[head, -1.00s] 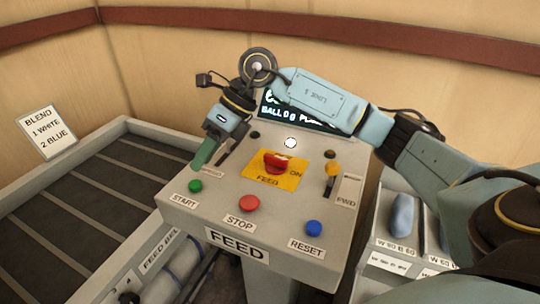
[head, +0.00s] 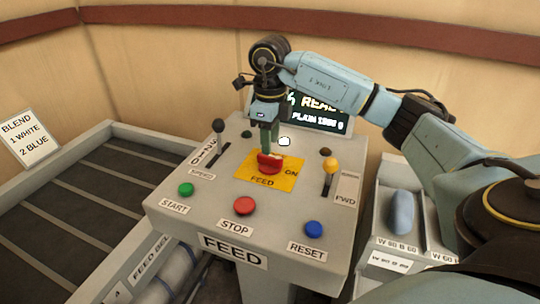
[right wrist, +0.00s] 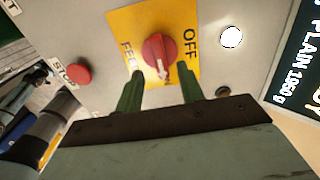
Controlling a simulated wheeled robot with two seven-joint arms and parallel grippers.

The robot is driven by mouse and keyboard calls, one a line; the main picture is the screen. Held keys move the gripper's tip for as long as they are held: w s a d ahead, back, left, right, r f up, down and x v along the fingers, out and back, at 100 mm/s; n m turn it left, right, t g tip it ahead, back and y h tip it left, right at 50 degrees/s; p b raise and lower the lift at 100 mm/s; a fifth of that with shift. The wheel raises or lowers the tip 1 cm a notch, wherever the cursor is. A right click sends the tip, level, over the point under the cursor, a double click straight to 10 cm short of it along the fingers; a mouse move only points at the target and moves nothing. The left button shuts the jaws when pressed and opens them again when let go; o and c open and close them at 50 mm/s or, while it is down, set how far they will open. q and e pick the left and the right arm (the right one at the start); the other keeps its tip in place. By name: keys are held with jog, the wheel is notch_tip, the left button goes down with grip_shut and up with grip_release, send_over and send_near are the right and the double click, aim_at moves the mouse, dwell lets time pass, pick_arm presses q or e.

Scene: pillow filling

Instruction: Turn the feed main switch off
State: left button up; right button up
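The feed main switch is a red rotary knob (head: 269,164) on a yellow plate (head: 245,172) on the grey panel. "FEED" and "ON" show on the plate in the head view, "OFF" in the right wrist view. In the right wrist view the knob (right wrist: 158,50) has a white pointer mark aimed down, away from "OFF". My right gripper (head: 271,146) is just above the knob, pointing down at it. In the right wrist view its green fingers (right wrist: 160,88) are apart with nothing between them, and the knob is just beyond the tips. My left gripper is not in view.
Green START (head: 186,189), red STOP (head: 244,206) and blue RESET (head: 313,229) buttons line the panel's front. A black speed lever (head: 218,127) stands left of the knob, a yellow-topped lever (head: 331,167) right. A display (head: 325,118) is behind the arm. Bins (head: 402,212) stand right.

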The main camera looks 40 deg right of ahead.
aim_at(270, 156)
notch_tip(270, 156, down, 5)
jog(key=shift+f, duration=0.1)
dwell(0.3)
grip_shut()
